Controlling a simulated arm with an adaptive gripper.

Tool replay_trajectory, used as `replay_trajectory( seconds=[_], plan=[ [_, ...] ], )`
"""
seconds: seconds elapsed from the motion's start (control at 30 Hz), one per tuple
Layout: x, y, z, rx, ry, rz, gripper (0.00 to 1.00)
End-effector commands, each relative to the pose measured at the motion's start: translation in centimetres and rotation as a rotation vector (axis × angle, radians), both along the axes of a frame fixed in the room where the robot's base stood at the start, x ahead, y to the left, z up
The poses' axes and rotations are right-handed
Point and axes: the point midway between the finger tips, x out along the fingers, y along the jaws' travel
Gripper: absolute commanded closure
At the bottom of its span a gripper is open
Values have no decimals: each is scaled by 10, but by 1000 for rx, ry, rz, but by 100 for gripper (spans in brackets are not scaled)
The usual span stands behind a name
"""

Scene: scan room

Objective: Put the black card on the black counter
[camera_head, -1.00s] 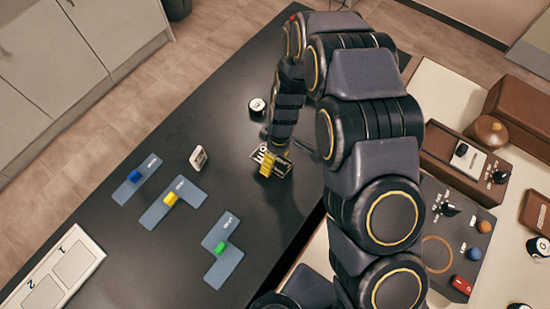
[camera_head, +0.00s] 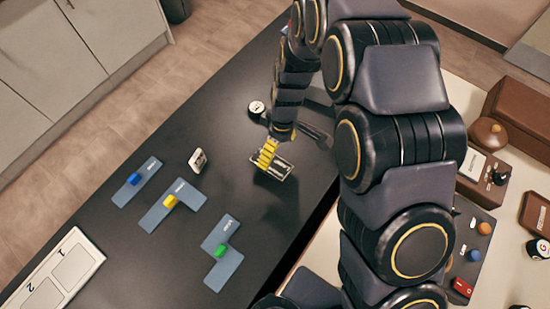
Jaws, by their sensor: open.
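The black counter (camera_head: 130,255) runs diagonally across the left and middle of the view. My gripper (camera_head: 272,165), with yellow parts and pale-edged dark pieces at its end, is low over the counter's middle right part. It is open. I cannot make out a separate black card; a dark flat shape with pale edges shows at the gripper's end, but I cannot tell whether it is the card or part of the gripper. My arm hides part of the counter's right edge.
On the counter are a small white block (camera_head: 198,160), blue-grey pieces with blue (camera_head: 134,178), yellow (camera_head: 170,201) and green (camera_head: 221,250) knobs, a round white-topped item (camera_head: 257,107) and a numbered white tray (camera_head: 92,250). A pale table with brown boxes (camera_head: 520,115) lies right.

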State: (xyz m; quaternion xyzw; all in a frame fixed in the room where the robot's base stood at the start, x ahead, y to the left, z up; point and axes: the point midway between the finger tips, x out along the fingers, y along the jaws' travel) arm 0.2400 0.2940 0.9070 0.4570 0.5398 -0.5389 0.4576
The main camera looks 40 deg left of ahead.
Motion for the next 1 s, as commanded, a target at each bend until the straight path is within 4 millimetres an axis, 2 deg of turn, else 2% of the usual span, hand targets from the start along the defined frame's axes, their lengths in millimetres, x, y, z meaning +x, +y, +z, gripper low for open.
replay_trajectory(
  seconds=[0.03, 0.1, 0.3, 0.73, 0.87, 1.0],
  plan=[
    [4, 2, 13, 8, -8, -1, 21],
    [6, 1, 27, 6, -6, -1, 21],
    [10, 1, 55, 4, -4, -1, 21],
    [12, -3, 66, 0, -2, -16, 21],
    [20, -29, 91, -9, -6, -125, 21],
    [24, -87, 137, -36, -11, -367, 21]
  ],
)
